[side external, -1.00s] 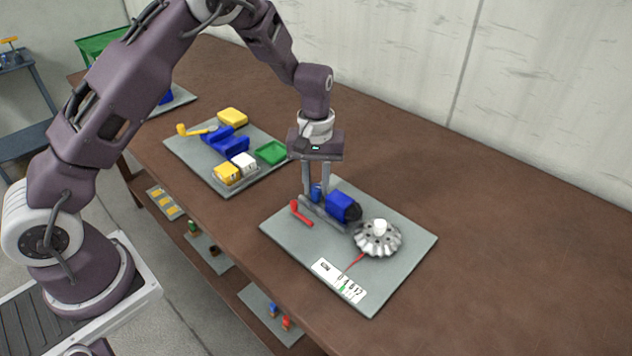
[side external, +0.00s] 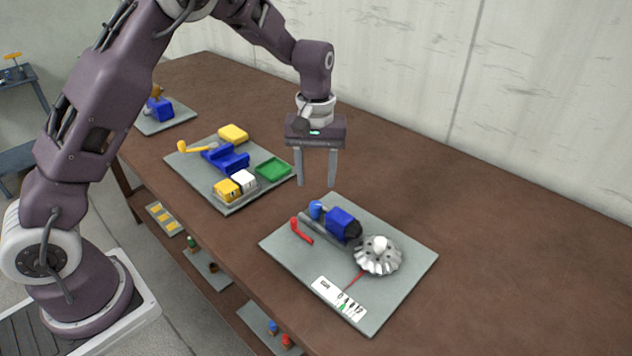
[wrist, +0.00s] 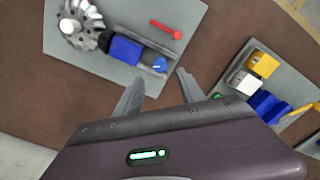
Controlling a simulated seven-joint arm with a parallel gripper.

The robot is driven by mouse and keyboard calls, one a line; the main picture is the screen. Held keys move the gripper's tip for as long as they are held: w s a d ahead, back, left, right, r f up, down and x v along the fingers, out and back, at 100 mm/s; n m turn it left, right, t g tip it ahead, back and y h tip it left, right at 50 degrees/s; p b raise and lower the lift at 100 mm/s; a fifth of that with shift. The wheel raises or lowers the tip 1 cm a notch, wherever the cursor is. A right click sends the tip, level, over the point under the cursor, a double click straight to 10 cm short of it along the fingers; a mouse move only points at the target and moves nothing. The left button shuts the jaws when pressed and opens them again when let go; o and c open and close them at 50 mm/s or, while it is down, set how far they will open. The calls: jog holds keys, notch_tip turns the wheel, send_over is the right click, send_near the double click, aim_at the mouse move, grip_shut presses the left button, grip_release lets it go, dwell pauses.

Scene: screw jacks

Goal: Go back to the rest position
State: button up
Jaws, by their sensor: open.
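My gripper (side external: 316,184) is open and empty, with its fingers pointing down in the air above and behind the near grey plate (side external: 385,307).
The near plate also holds a silver fluted wheel (side external: 378,256), a red handle (side external: 301,231) and a white label card (side external: 338,298). A second plate (side external: 188,170) holds blue, yellow and white blocks and a green tray (side external: 273,169). The table's right side is clear.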

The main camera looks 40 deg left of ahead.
jog(key=s+d+r+m+t+h, duration=0.1)
jog(key=s+r+m+t, duration=0.25)
jog(key=s+r, duration=1.15)
jog(key=s+r+m+t+y, duration=0.1)
jog(key=s+m, duration=0.3)
jog(key=s, duration=1)
jog(key=shift+s+r+t, duration=0.2)
jog(key=shift+r+t, duration=0.2)
jog(key=shift+t, duration=0.15)
jog(key=shift+a, duration=0.1)
